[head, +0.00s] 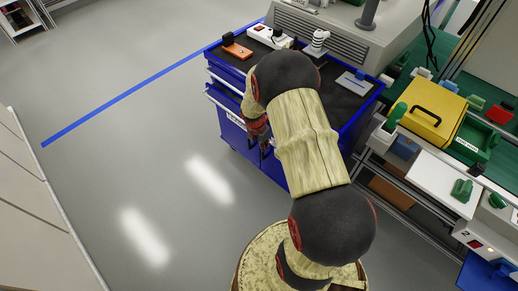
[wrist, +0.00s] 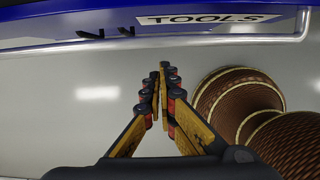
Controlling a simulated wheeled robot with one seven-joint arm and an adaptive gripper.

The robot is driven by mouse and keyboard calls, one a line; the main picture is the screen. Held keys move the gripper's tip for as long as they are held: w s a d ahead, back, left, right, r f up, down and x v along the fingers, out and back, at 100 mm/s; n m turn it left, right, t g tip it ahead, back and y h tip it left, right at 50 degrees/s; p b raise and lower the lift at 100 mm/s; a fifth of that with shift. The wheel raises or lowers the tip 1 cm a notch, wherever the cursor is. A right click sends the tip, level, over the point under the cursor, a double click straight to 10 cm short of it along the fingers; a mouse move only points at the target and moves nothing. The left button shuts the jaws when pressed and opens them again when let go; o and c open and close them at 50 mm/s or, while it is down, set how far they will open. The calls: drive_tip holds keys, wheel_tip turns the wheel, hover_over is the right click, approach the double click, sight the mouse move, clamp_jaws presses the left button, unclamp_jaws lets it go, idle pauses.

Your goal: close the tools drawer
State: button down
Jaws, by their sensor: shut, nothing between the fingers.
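I cannot tell how far the drawer stands out. My gripper (wrist: 162,72) is shut and empty, its fingertips below the label in the wrist view with a visible gap. In the head view my gripper (head: 263,143) is partly hidden beside my arm, close to the cabinet front.
A bench with a yellow case (head: 424,110) and green bins stands to the right. The grey floor on the left is clear, crossed by a blue line (head: 125,96).

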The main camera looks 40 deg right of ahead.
drive_tip(key=shift+d+f, duration=0.15)
drive_tip(key=shift+d, duration=0.5)
drive_tip(key=d+p, duration=0.2)
drive_tip(key=d, duration=0.1)
drive_tip(key=d+p, duration=0.1)
drive_tip(key=shift+w+d+p, duration=0.25)
drive_tip(key=shift+d+p, duration=0.1)
drive_tip(key=shift+d, duration=0.05)
